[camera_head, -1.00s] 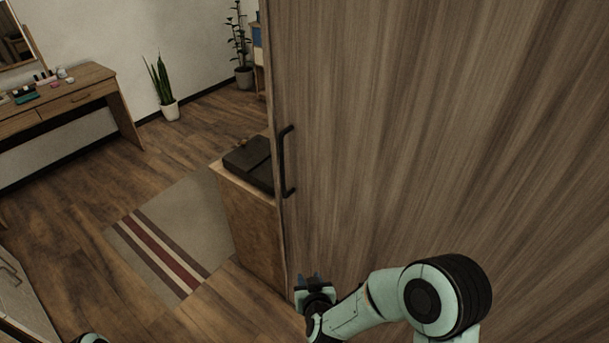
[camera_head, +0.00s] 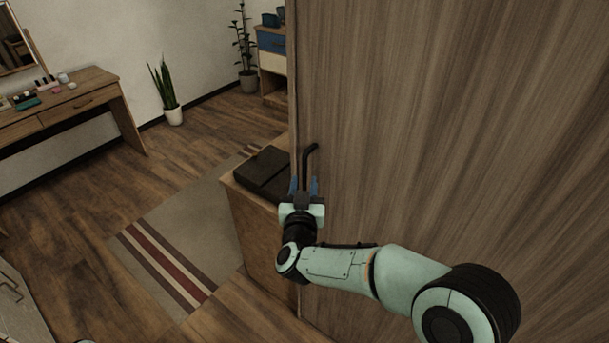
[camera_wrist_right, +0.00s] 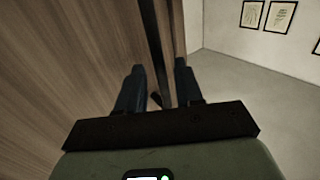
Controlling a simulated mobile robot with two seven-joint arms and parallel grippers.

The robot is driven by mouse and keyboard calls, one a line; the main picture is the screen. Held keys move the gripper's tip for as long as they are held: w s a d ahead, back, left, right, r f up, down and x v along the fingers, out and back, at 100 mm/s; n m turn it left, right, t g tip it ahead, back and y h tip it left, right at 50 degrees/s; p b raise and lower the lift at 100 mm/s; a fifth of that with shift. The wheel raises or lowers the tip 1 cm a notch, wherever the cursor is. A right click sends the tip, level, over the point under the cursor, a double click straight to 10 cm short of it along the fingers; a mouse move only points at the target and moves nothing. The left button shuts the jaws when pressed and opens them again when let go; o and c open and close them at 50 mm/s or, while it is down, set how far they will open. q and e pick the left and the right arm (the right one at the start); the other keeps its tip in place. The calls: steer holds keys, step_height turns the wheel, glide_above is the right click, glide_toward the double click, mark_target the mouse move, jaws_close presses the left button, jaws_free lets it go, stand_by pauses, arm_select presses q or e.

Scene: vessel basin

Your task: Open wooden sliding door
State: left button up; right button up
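The wooden sliding door (camera_head: 450,130) is a tall brown wood-grain panel filling the right of the head view. Its black bar handle (camera_head: 309,158) stands upright near the door's left edge; the lower part is hidden behind my right gripper. My right gripper (camera_head: 304,186) is at the handle, with its blue fingers apart. In the right wrist view, the dark handle bar (camera_wrist_right: 153,40) runs down between the two fingers (camera_wrist_right: 157,82), and the fingers do not look closed on it. The door surface (camera_wrist_right: 60,70) lies to the left there. My left gripper is not visible.
A wooden cabinet (camera_head: 255,235) with a dark case (camera_head: 265,172) on top stands just left of the door edge. A striped rug (camera_head: 165,262) lies on the floor. A desk (camera_head: 75,105) and potted plants (camera_head: 172,112) are farther back. The floor at left is mostly clear.

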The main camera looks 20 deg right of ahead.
steer(key=shift+x, duration=1.45)
jaws_close()
